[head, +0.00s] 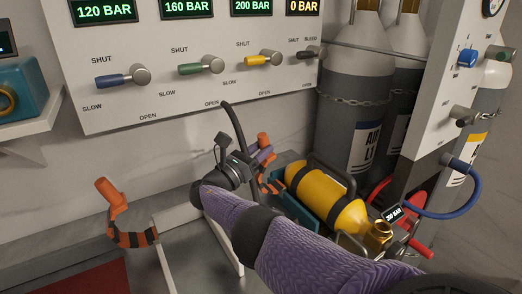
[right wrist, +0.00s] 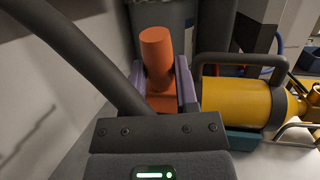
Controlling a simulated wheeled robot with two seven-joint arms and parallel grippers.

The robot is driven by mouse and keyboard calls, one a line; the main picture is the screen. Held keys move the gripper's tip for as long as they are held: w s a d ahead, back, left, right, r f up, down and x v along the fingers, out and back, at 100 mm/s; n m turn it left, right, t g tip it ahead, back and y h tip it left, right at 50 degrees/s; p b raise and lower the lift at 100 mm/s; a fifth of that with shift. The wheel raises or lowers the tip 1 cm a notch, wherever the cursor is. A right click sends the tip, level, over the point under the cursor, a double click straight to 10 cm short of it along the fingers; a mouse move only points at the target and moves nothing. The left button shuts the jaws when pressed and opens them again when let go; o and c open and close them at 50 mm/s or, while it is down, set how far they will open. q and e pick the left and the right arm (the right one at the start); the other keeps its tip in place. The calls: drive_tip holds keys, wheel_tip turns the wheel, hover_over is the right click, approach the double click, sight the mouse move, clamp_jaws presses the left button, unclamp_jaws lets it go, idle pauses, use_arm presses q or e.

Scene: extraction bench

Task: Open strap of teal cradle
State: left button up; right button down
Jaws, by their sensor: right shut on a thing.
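The teal cradle (head: 312,225) stands on the bench and bears a yellow cylinder (head: 343,213) with black bands, lying on its side. Its orange-and-black strap (head: 270,187) is at the cradle's left end, partly hidden by my right arm. My right gripper (head: 265,153) has its purple fingers shut on the orange strap lever (head: 262,139), which stands upright. In the right wrist view the lever (right wrist: 157,52) rises between the two fingers, with the teal cradle (right wrist: 245,141) to its right. How the strap lies at its lower end is hidden. My left gripper is not in view.
A second striped strap (head: 132,238) with an orange lever stands at the left. The valve panel (head: 180,90) with several coloured levers is above. Tall grey cylinders (head: 352,115) are chained behind. A red hose reel and blue hose (head: 470,205) are at the right.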

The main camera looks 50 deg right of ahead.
drive_tip(key=shift+f, duration=0.2)
drive_tip(key=shift+c, duration=1.9)
unclamp_jaws()
drive_tip(key=v, duration=1)
drive_tip(key=shift+b, duration=0.3)
